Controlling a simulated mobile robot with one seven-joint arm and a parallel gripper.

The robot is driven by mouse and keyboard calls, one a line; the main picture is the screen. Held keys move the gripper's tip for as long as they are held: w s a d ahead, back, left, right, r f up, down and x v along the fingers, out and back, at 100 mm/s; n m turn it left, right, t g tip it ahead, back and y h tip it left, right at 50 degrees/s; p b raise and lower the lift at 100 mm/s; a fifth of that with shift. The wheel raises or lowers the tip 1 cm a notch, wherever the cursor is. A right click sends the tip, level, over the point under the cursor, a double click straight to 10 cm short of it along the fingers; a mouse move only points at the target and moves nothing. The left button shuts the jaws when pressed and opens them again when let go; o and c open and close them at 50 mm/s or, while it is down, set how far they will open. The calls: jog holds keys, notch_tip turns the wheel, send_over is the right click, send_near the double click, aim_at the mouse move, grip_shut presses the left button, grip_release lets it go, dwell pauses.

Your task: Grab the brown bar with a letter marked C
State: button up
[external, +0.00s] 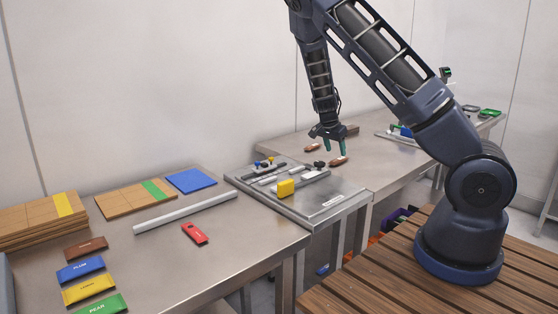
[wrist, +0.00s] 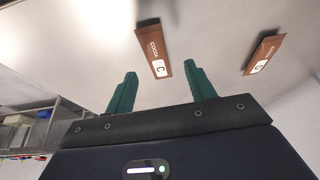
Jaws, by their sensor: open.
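In the wrist view, the bar marked C (wrist: 154,48) is ahead of the gap between my fingertips, and a second brown bar with a D-like letter (wrist: 263,54) lies to the right. The external view shows one brown bar (external: 339,161) just below my fingers and another brown bar (external: 312,147) to the left; their letters are too small to read there. My gripper (external: 335,148), with green fingers, is open and empty above the table. It also shows in the wrist view (wrist: 160,83).
A grey fixture tray (external: 318,207) with a yellow block (external: 286,188) stands left of the bars. A brown block (external: 352,130) lies behind my gripper. The nearer table holds a red item (external: 194,233), a grey rod (external: 185,212) and coloured packets.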

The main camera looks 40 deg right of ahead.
aim_at(348, 159)
jog(key=x, duration=0.4)
jog(key=shift+s, duration=0.2)
jog(key=c, duration=1.1)
jog(key=shift+o, duration=0.2)
jog(key=shift+r, duration=0.15)
